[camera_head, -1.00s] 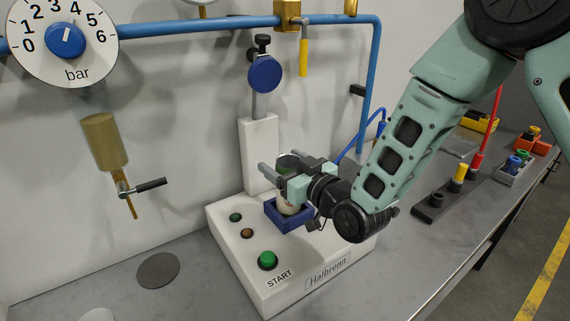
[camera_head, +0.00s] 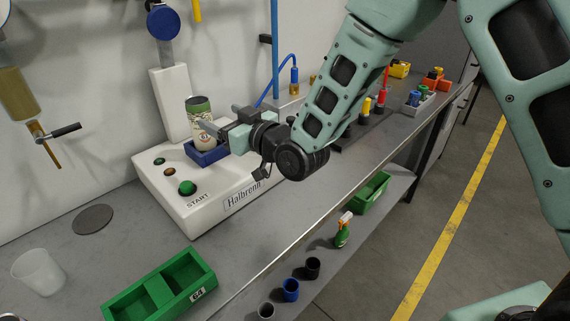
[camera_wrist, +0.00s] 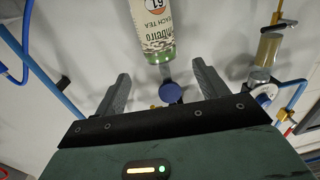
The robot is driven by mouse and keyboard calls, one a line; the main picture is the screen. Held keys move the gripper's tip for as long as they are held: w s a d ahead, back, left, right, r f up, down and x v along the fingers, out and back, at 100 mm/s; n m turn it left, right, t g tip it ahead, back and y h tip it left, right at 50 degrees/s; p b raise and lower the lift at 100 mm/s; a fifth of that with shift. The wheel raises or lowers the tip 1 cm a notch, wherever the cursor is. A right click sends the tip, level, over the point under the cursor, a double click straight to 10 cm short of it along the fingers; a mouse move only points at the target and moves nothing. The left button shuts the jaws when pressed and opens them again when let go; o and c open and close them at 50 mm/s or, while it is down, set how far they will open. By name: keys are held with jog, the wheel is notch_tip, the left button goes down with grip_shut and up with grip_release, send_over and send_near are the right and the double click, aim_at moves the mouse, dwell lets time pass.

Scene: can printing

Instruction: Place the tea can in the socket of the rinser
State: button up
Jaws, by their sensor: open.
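The tea can (camera_head: 198,120), cream with a green top band, stands upright in the blue socket (camera_head: 209,157) of the white rinser (camera_head: 160,186). Its base is hidden by the socket wall. In the wrist view the can (camera_wrist: 152,22) shows upside down with its peach tea label, ahead of and between my spread fingers. My gripper (camera_head: 222,118) is open and empty, just right of the can. In the wrist view my gripper (camera_wrist: 161,90) shows clear space between each finger and the can.
The rinser's post with a blue round knob (camera_head: 164,22) rises behind the can. The green START button (camera_head: 187,187) is in front. A green two-part tray (camera_head: 158,288) and a clear cup (camera_head: 38,272) stand at the front left.

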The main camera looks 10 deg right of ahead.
jog(key=s+d+g+h, duration=0.3)
jog(key=s+d+g, duration=0.1)
jog(key=s, duration=0.7)
jog(key=s+d+f+g+h, duration=0.1)
jog(key=s+d+g+h, duration=0.3)
jog(key=s, duration=0.8)
jog(key=s+d+f+g+h, duration=0.1)
jog(key=s+d+g+h, duration=0.2)
jog(key=s+d+g, duration=0.3)
jog(key=s+d, duration=0.1)
jog(key=s, duration=0.4)
jog(key=shift+s+d+f+h, duration=0.2)
jog(key=shift+s+h, duration=0.1)
jog(key=shift+h, duration=0.1)
